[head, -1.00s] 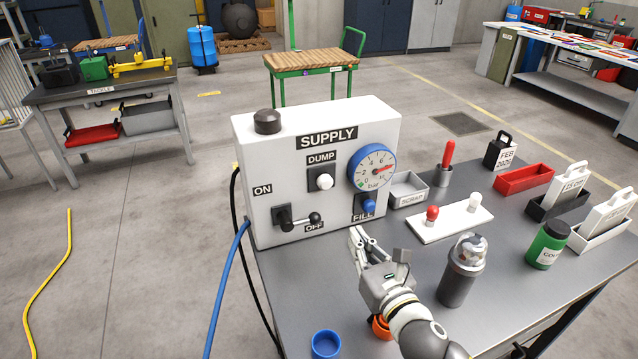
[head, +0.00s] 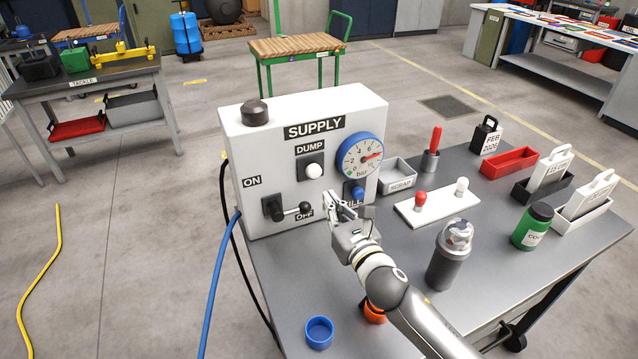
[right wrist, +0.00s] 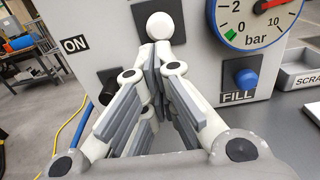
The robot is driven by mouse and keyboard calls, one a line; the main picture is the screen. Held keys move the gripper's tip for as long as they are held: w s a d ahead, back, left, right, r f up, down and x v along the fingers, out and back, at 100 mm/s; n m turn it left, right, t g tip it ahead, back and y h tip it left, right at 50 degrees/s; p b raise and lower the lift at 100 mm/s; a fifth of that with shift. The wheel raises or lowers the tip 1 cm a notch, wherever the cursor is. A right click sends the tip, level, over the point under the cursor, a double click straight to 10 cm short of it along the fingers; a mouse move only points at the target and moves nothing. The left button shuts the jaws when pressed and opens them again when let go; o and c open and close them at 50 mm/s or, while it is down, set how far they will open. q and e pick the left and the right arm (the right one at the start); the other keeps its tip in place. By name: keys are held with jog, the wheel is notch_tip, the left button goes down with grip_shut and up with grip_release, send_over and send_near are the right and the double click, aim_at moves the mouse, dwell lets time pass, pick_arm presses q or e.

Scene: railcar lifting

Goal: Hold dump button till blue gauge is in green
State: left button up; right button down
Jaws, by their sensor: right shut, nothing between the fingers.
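The white supply box (head: 240,150) stands on the table with its panel facing me. The white round DUMP button (head: 314,171) is on a dark plate and also shows in the right wrist view (right wrist: 159,25). The blue-rimmed gauge (head: 360,156) has its red needle pointing right, toward the high numbers, away from the green mark (right wrist: 230,33) near 0. My right gripper (head: 331,197) is shut and empty, below and slightly right of the button in the head view. In the right wrist view its fingertips (right wrist: 160,55) line up just under the button; contact is not clear. My left gripper is out of view.
The blue FILL button (head: 357,193) is right of my gripper. The black ON/OFF lever (head: 290,211) is to its left. A scrap tray (head: 398,172), a plate with red and white knobs (head: 438,207) and a grey clear-topped canister (head: 449,254) stand to the right.

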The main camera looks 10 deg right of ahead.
aim_at(314, 172)
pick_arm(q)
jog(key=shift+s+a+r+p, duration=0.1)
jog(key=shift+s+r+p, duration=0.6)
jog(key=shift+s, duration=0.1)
pick_arm(e)
jog(key=w+a, duration=0.1)
jog(key=w, duration=0.6)
jog(key=shift+a, duration=0.2)
